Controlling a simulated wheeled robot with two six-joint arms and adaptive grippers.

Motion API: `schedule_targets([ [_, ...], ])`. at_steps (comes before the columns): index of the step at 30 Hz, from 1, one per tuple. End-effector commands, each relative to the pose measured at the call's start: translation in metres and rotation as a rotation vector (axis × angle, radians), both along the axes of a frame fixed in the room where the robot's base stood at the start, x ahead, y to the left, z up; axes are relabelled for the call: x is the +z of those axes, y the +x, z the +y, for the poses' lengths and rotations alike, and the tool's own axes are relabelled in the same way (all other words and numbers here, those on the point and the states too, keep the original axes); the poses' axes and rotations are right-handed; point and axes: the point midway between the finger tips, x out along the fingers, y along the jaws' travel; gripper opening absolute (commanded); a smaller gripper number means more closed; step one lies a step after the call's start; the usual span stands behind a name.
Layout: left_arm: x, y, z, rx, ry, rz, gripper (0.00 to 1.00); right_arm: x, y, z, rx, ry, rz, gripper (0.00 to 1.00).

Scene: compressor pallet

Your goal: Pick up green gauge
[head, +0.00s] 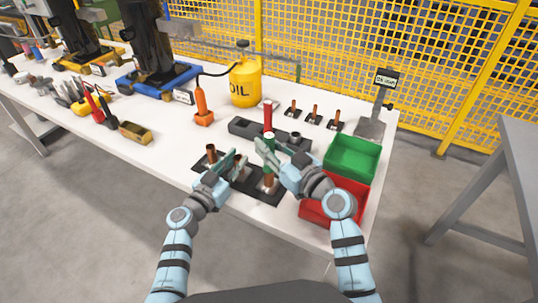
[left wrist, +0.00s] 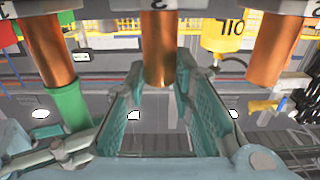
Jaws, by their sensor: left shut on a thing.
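Three copper cylinders stand on a dark rack (head: 231,181) at the table's front. My left gripper (head: 238,163) is at the middle one. The left wrist view, which is upside down, shows this middle copper cylinder (left wrist: 158,60) between my left fingertips (left wrist: 160,72). A green gauge (left wrist: 69,106) sits on the end of another copper cylinder (left wrist: 44,50), outside my left fingers. In the head view, that copper cylinder (head: 268,180) stands at the rack's right. My right gripper (head: 268,150) is close to the green gauge; whether its fingers touch it is unclear.
A red cylinder (head: 268,115) stands by a dark grey block (head: 243,128) behind my grippers. A green bin (head: 353,158) and a red bin (head: 322,211) are at the right. A yellow oil can (head: 245,84) and an orange tool (head: 202,104) stand farther back.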

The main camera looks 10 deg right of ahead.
Motion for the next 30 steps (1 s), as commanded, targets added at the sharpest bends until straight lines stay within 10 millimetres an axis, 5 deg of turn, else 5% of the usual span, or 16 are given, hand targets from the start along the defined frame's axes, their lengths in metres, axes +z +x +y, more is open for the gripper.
schedule_targets([
  [11,-0.001,0.0,0.0,0.0,0.001,0.001,0.0,0.003,0.0,0.0,0.0,0.001,-0.002,0.0],
  [23,-0.001,0.0,0.0,0.0,0.001,0.001,0.0,0.09,0.0,0.0,0.0,0.001,-0.005,0.0],
  [30,-0.001,0.0,0.0,0.0,0.001,0.001,0.0,0.101,0.0,0.0,0.0,0.001,0.001,0.0],
])
